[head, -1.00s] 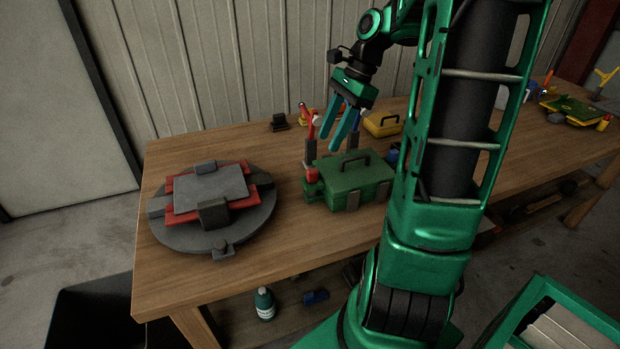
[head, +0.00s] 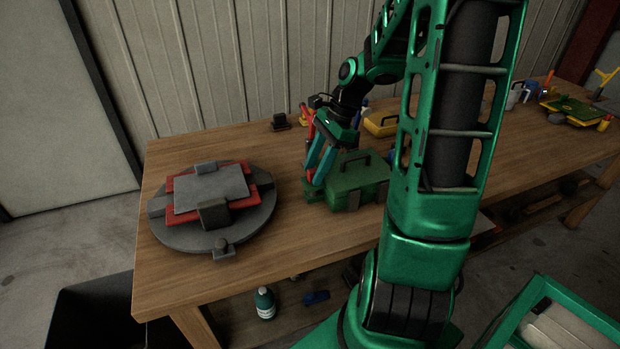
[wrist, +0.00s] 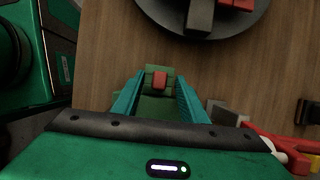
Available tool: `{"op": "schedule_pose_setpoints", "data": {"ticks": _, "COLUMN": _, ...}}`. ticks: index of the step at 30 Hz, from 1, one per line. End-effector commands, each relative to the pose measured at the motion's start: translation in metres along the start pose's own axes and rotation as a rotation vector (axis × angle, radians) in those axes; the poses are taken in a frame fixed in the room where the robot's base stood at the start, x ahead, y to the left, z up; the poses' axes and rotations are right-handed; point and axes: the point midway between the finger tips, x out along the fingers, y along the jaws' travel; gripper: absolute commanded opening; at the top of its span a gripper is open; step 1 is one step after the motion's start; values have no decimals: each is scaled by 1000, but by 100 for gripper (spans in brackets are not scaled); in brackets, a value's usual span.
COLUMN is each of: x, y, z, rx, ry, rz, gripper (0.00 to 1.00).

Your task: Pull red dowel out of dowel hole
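The red dowel (wrist: 160,82) stands in a small green block (wrist: 152,72) at the left end of the green toolbox (head: 358,183). In the wrist view it is seen from above between my fingers. My gripper (wrist: 159,76) is open, with its two teal fingers apart on either side of the dowel and clear gaps visible. How deep the dowel sits in the hole cannot be seen.
A round grey mould plate (head: 240,226) with red and grey pieces lies to the left. A red-handled tool (head: 309,120) stands close behind my gripper. A yellow box (head: 382,124) is farther back. The wooden tabletop (head: 292,222) is clear between plate and block.

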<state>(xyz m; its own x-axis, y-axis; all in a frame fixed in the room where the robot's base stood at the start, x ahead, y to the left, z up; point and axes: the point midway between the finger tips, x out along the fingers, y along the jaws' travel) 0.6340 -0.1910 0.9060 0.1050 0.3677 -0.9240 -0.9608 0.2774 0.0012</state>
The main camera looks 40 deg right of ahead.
Motion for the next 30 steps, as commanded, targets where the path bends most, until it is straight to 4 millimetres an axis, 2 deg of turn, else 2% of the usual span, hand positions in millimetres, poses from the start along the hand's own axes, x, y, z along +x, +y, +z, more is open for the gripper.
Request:
{"op": "schedule_pose_setpoints", "data": {"ticks": 8, "x": 3, "y": 0, "z": 0, "rx": -1, "ry": 0, "rz": 0, "gripper": 39}}
{"op": "schedule_pose_setpoints", "data": {"ticks": 12, "x": 3, "y": 0, "z": 0, "rx": -1, "ry": 0, "rz": 0, "gripper": 6}}
{"op": "schedule_pose_setpoints", "data": {"ticks": 13, "x": 3, "y": 0, "z": 0, "rx": -1, "ry": 0, "rz": 0, "gripper": 0}}
{"op": "schedule_pose_setpoints", "data": {"ticks": 23, "x": 2, "y": 0, "z": 0, "rx": -1, "ry": 0, "rz": -1, "gripper": 0}}
{"op": "schedule_pose_setpoints", "data": {"ticks": 30, "x": -12, "y": -1, "z": 6, "rx": -4, "ry": 1, "rz": -3, "gripper": 0}}
